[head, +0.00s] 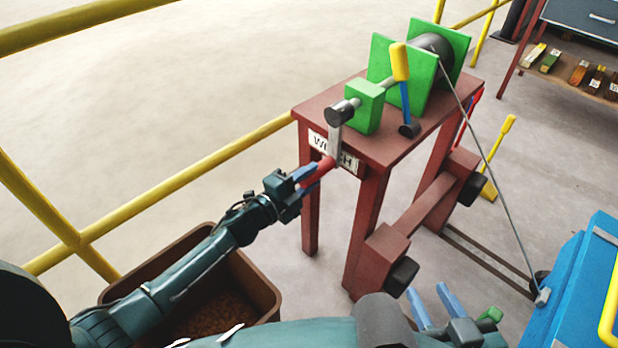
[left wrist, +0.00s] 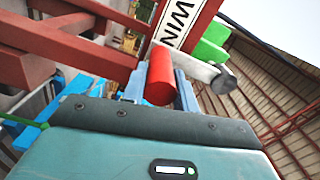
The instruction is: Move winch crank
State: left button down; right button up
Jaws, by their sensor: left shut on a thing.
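The winch has green plates and a green block (head: 366,106) and stands on a dark red table (head: 395,143). Its crank has a grey arm (head: 335,138) hanging down from a dark hub and a red handle (head: 318,170) at the lower end. My left gripper (head: 308,178) is shut on the red handle, in front of the WINCH label (head: 348,161). In the left wrist view the red handle (left wrist: 160,77) sits between the blue fingers, with the grey crank arm (left wrist: 195,66) behind it. My right gripper (head: 432,303) is low at the bottom, its blue fingers apart and empty.
A yellow-handled lever (head: 400,64) stands on the winch table. A cable (head: 482,150) runs from the drum to a blue lid or box (head: 575,290) at right. A brown bin (head: 268,290) and yellow railings (head: 170,210) lie on the left.

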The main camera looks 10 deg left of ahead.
pick_arm(q)
jog(key=c, duration=1.1)
grip_release()
jog(key=shift+a, duration=0.1)
jog(key=p+v, duration=0.1)
jog(key=v, duration=1.2)
jog(key=shift+s, duration=0.1)
